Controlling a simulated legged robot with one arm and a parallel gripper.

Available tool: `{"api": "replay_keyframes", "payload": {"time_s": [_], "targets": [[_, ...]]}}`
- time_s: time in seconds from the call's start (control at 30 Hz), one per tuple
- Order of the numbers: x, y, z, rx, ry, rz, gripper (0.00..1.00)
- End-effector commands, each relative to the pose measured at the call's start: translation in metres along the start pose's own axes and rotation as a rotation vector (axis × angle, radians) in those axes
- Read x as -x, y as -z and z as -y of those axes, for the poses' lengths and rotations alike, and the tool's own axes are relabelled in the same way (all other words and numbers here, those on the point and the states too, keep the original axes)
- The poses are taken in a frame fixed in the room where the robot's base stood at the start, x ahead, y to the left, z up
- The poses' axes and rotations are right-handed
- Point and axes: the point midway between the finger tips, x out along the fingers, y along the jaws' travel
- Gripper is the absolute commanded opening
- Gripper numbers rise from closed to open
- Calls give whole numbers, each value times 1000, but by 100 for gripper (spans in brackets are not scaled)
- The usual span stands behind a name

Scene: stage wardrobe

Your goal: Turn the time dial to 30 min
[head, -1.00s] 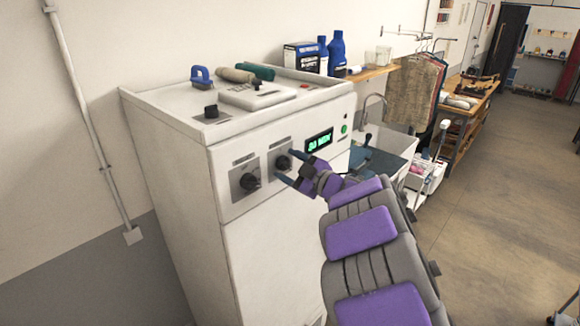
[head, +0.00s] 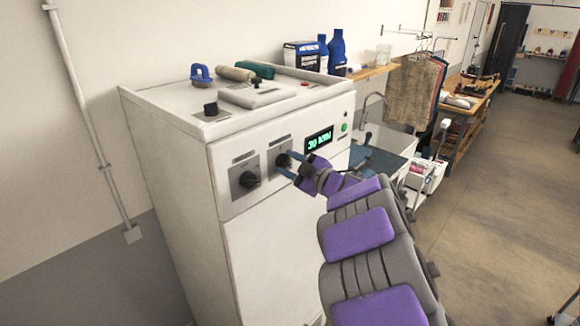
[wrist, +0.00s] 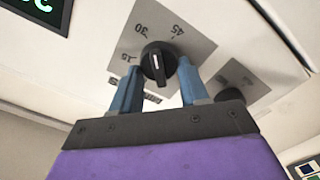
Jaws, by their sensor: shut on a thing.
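The time dial (head: 283,160) is a black knob on a grey plate on the front of the white machine (head: 285,245). In the wrist view, the dial (wrist: 158,62) has a white line running roughly up and down the picture, and its plate (wrist: 190,42) shows 15, 30 and 45. My gripper (head: 291,170) is at this dial; in the wrist view its blue fingers (wrist: 160,82) are shut on the knob, one on each side.
A second black dial (head: 249,179) sits just left of the time dial. A green button (head: 344,127) is right of the display. A blue-handled brush (head: 201,74) and other items lie on the machine's top. A sink (head: 392,140) stands to the right.

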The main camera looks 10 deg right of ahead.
Motion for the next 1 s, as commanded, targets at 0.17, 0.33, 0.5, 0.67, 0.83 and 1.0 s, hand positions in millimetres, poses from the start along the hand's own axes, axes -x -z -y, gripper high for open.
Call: {"api": "replay_keyframes", "payload": {"time_s": [0.17, 0.33, 0.5, 0.67, 0.83, 1.0], "targets": [[0, -5, 5, 171, 0, 2, 14], [0, -3, 5, 285, 3, 1, 14], [0, -2, 4, 311, 4, 1, 14], [0, -2, 4, 308, 4, 2, 14], [0, -2, 4, 307, 3, 1, 57], [0, -1, 4, 307, 2, 1, 69]]}}
